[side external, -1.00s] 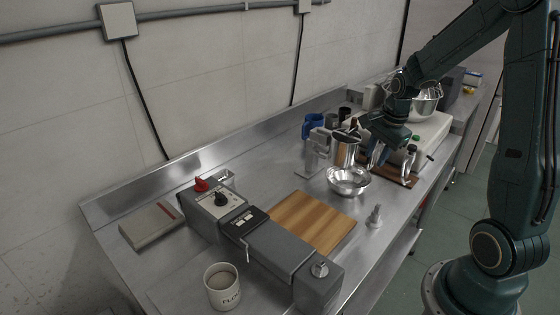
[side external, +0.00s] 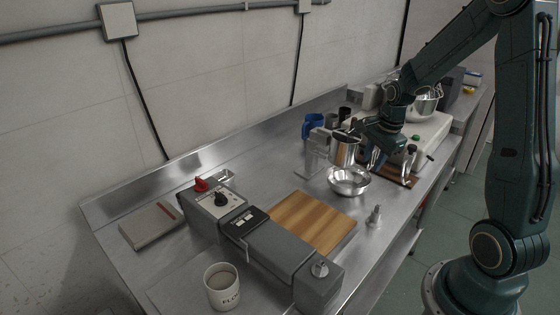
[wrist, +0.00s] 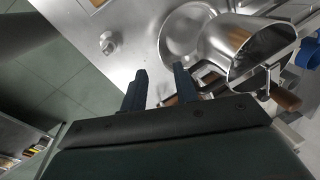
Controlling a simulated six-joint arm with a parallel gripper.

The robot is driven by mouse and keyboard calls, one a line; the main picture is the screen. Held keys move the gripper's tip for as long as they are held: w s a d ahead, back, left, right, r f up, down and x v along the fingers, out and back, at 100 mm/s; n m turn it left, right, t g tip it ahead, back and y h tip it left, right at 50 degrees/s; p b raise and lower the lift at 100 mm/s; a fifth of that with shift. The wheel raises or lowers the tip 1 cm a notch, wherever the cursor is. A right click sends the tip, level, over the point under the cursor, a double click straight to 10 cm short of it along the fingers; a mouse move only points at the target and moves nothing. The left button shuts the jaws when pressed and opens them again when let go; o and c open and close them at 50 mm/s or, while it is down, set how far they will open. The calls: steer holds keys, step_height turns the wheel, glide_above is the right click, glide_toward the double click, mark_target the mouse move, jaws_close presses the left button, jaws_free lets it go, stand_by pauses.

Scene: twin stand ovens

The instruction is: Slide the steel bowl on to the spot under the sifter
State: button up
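The steel bowl (side external: 349,187) stands upright on the steel counter, in front of the sifter. The sifter (side external: 343,153) is a shiny steel cup held on a grey stand (side external: 316,150). My gripper (side external: 374,162) hangs just right of the sifter and behind the bowl, pointing down. In the wrist view its two dark fingers (wrist: 160,77) are apart with nothing between them. The bowl (wrist: 178,38) lies beyond the fingertips, partly covered by the sifter (wrist: 232,48). The spot under the sifter is largely hidden by the bowl and cup.
A small metal weight-like piece (side external: 374,217) stands right of the bowl near the counter edge. A wooden board (side external: 312,222) and a grey machine with knobs (side external: 260,245) lie in front. A flour mug (side external: 222,287) is nearest. A blue jug (side external: 312,127) stands behind the sifter.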

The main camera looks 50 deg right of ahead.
steer(key=shift+x, duration=5.9)
steer(key=shift+w, duration=0.1)
steer(key=shift+c, duration=0.2)
steer(key=shift+r, duration=0.1)
jaws_close()
